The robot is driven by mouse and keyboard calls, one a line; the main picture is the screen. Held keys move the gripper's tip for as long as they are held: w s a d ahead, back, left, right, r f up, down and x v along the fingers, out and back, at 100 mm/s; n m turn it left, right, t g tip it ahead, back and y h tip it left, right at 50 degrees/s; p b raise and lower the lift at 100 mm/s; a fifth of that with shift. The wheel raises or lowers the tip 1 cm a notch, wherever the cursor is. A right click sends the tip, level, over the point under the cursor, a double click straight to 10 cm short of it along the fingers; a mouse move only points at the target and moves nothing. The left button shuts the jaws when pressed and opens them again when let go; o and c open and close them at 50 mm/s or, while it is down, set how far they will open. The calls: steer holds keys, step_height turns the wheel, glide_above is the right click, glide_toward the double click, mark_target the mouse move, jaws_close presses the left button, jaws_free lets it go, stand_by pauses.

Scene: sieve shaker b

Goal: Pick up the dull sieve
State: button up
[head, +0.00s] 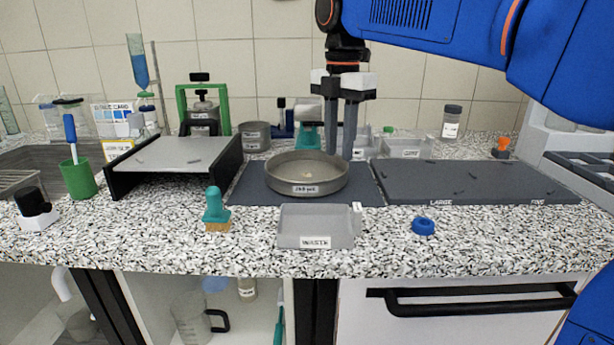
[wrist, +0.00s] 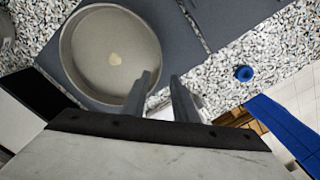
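A round, dull grey sieve (head: 307,188) with a white label on its front wall stands on a dark mat in the middle of the bench. A small pale patch lies on its mesh, also seen in the wrist view of the sieve (wrist: 75,48). My gripper (head: 341,155) points down at the sieve's right side, fingers apart with nothing seen held between them. In the wrist view my gripper (wrist: 161,78) has one fingertip over the sieve's rim and the other outside it. I cannot tell whether either finger touches the wall.
A grey waste tray (head: 290,240) and a teal brush (head: 216,208) stand in front. A low grey platform (head: 175,153) is at left, a dark board (head: 470,183) at right. Another round grey pan (head: 254,136) stands behind. A blue ring (head: 423,226) lies front right.

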steer(key=shift+f, duration=3.3)
jaws_close()
